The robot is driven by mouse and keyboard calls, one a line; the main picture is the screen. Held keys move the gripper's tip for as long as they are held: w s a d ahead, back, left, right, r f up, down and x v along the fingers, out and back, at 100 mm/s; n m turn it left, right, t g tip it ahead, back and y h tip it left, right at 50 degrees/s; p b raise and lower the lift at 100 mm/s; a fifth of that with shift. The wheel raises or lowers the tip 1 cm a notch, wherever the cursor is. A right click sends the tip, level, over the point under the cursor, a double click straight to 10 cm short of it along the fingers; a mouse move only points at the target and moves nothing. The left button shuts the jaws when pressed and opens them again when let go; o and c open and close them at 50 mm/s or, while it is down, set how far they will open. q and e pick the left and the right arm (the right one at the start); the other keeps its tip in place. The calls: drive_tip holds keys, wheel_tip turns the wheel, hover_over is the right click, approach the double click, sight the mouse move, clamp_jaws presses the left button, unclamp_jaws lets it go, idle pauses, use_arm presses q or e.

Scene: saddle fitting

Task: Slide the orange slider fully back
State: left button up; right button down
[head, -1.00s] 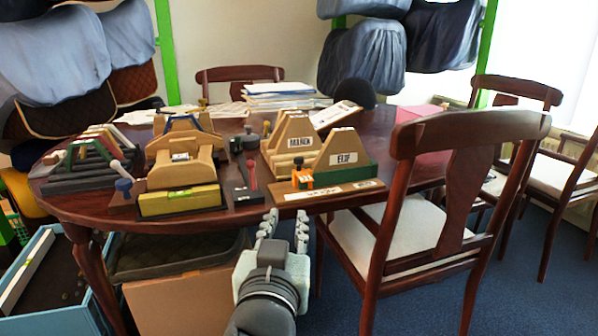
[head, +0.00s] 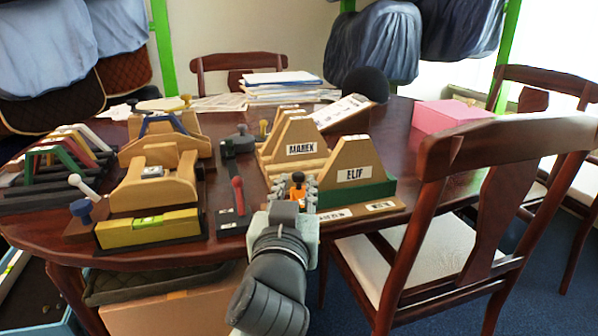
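The orange slider (head: 298,193), with a dark knob on top, sits at the front left of a wooden fitting stand (head: 397,206). The stand carries upright blocks labelled MAREK (head: 302,149) and ELIF (head: 351,174). My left gripper (head: 295,190) reaches up over the table's front edge, its grey fingers apart on the left and right of the orange slider. I cannot tell whether they touch it. The gripper hides the slider's lower part and the stand's front left corner. My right gripper is not in view.
A red-knobbed lever (head: 238,195) on a dark base stands just left of the gripper. A yellow-fronted wooden jig (head: 150,229) is farther left. A chair (head: 460,220) crowds the table's right front. Papers (head: 280,88) and a pink box (head: 450,115) lie behind.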

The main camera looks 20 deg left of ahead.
sight(298, 179)
use_arm(q)
drive_tip(key=shift+x, duration=2.25)
drive_tip(key=shift+c, duration=0.5)
clamp_jaws()
